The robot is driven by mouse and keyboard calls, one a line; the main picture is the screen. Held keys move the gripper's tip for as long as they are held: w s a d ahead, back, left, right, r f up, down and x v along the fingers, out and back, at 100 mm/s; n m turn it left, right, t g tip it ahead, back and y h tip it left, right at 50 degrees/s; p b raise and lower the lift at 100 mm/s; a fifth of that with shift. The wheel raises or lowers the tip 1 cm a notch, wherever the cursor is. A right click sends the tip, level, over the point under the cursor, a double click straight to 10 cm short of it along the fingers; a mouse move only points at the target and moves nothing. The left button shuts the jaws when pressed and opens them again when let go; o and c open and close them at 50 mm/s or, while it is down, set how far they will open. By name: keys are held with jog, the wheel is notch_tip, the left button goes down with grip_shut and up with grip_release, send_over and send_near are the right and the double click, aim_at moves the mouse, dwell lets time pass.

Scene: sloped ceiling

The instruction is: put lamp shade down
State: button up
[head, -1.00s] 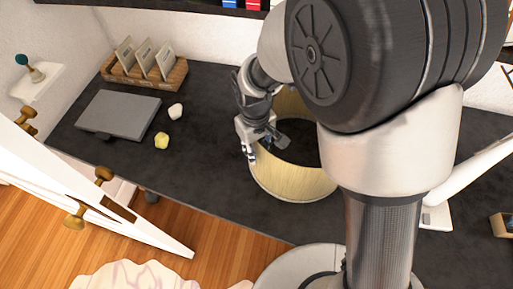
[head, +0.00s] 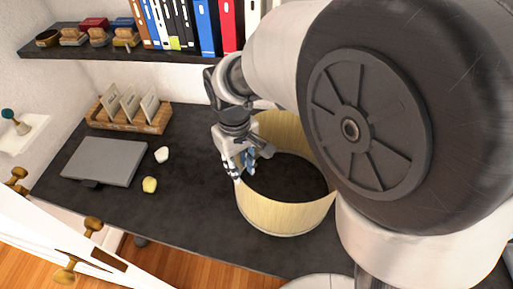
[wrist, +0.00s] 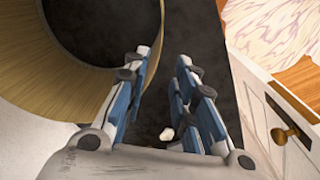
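The lamp shade (head: 285,213) is a wide, pale yellow, open-topped ring. It appears to stand upright on the dark desk, with the desk surface showing through it. My gripper (head: 240,168) is at its left rim in the head view. In the wrist view, my gripper (wrist: 166,65) has its two blue-padded fingers apart, with dark desk showing between them. The lamp shade (wrist: 40,75) fills the upper left there, and its wall runs behind the left finger. Nothing is held between the fingers. My arm hides the shade's right side in the head view.
The desk (head: 190,215) also carries a grey laptop (head: 105,162), a white lump (head: 161,154), a yellow lump (head: 149,185) and a wooden card holder (head: 130,118). A shelf (head: 120,52) with binders runs above. An open white door (head: 60,245) stands at lower left.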

jog(key=s+d+r+m+t, duration=0.2)
jog(key=s+d+r+m, duration=0.25)
jog(key=d+r, duration=0.75)
jog(key=s+d+m+t, duration=0.2)
jog(key=s+d+m, duration=0.2)
jog(key=s+d, duration=0.6)
jog(key=shift+w, duration=0.1)
